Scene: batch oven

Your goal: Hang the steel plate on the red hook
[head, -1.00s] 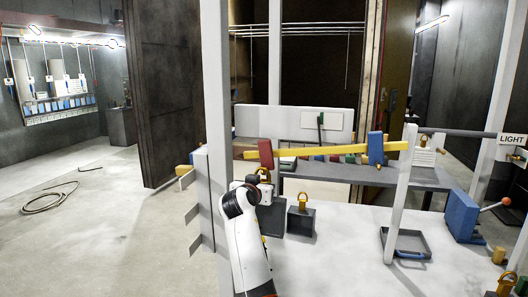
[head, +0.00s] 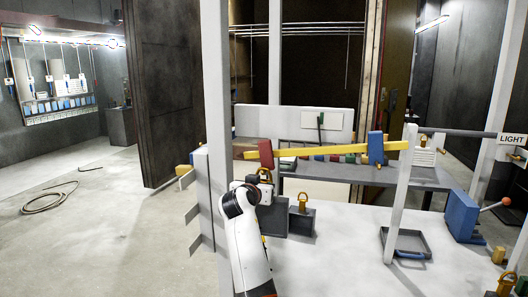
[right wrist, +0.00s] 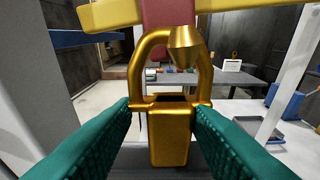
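The steel plate (head: 272,218) is a dark grey block with a brass loop handle. My right gripper (head: 262,186) is at the handle, partly hidden by my white arm. In the right wrist view, the green fingers (right wrist: 168,118) press on both sides of the brass handle base (right wrist: 170,135). The red hook (head: 266,153) is the red block at the left end of the yellow beam; its red body (right wrist: 168,14) stands just behind the loop's top. A brass cone tip (right wrist: 184,48) overlaps the loop's upper right; I cannot tell whether it passes through. My left gripper is not in view.
A similar dark block (head: 301,222) with a brass loop stands just right of the plate. The yellow beam (head: 330,152) carries a blue block (head: 375,148). A white post (head: 402,195) and a dark tray (head: 406,249) stand further right. The white tabletop between is clear.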

